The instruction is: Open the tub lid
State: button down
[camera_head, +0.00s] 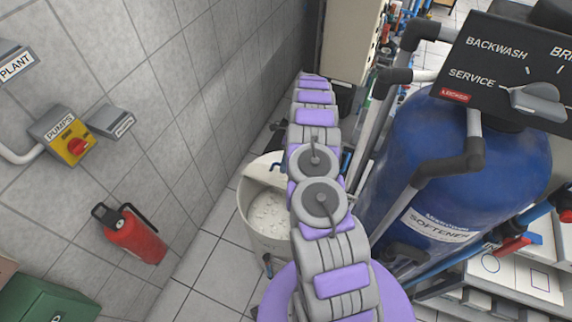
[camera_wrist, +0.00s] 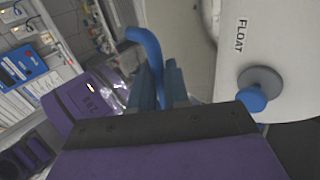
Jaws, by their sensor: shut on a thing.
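The tub (camera_head: 278,244) is a white round bin on the tiled floor, left of the blue softener tank. Its left part is uncovered and shows whitish grainy contents (camera_head: 268,209). A white piece of the lid (camera_head: 262,168) shows at the far rim; my arm hides the rest. In the wrist view, a white panel marked FLOAT (camera_wrist: 262,55), with a grey and blue knob (camera_wrist: 258,88), fills the right side. My gripper (camera_wrist: 160,72) is shut on a blue bent handle (camera_wrist: 146,45). Its join to the lid is hidden. The head view hides my gripper behind the arm.
The blue softener tank (camera_head: 405,165) with grey pipes stands close on the right. A tiled wall (camera_head: 215,100) is on the left, with a red extinguisher (camera_head: 135,237) and a yellow pump switch (camera_head: 68,140). Some tiled floor (camera_head: 205,270) is clear left of the tub.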

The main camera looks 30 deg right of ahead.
jog(key=shift+w+d+f+g+y, duration=0.3)
jog(key=shift+w+d+f+g, duration=0.15)
jog(key=shift+d+f, duration=0.25)
jog(key=c, duration=1.5)
grip_release()
jog(key=shift+o, duration=1.3)
jog(key=shift+w+f, duration=0.1)
jog(key=shift+w, duration=0.2)
jog(key=shift+o, duration=0.6)
jog(key=shift+w+a, duration=0.1)
jog(key=shift+w, duration=0.05)
jog(key=shift+r, duration=0.2)
jog(key=shift+r, duration=0.1)
